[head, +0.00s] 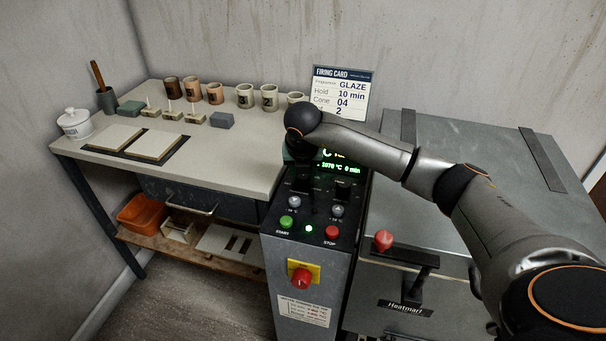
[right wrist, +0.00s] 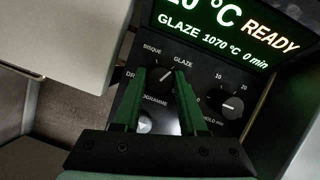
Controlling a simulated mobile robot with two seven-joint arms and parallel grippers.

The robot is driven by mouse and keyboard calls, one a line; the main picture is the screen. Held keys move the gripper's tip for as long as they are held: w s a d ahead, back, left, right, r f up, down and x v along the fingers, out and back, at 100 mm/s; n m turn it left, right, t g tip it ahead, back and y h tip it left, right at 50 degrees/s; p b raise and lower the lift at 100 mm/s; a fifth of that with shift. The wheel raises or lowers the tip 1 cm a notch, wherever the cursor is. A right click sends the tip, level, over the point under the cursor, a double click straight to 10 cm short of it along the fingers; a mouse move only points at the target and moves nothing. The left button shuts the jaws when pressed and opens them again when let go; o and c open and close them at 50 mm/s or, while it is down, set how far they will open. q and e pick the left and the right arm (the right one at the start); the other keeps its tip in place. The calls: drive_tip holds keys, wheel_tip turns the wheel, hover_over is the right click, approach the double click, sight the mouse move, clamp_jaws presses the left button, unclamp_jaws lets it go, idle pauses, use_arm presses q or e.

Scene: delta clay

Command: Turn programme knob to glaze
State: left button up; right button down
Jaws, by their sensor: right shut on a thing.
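The programme knob (right wrist: 165,78) is a dark dial on the black control panel, in the right wrist view. Its white pointer line slants up right towards the GLAZE label. The BISQUE label is to the upper left. My right gripper (right wrist: 161,85) has its two green fingers on either side of the knob, shut on it. In the head view my right gripper (head: 302,178) reaches down to the panel and hides the knob. The green display (right wrist: 225,38) reads READY and GLAZE 1070 °C 0 min. My left gripper is in neither view.
The hold dial (right wrist: 232,107) is close right of the programme knob. Below are the green START button (head: 286,222), red STOP button (head: 332,232) and red switch (head: 301,278). The firing card (head: 341,92) reads GLAZE. The kiln (head: 470,160) stands right, the worktable (head: 235,165) left.

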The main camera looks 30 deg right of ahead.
idle(0.3)
drive_tip(key=shift+c, duration=2.2)
unclamp_jaws()
drive_tip(key=shift+s+a+r, duration=0.1)
drive_tip(key=shift+r, duration=0.4)
drive_tip(key=v, duration=1.1)
drive_tip(key=shift+s+r+p, duration=0.2)
drive_tip(key=shift+p, duration=0.2)
drive_tip(key=shift+a, duration=0.15)
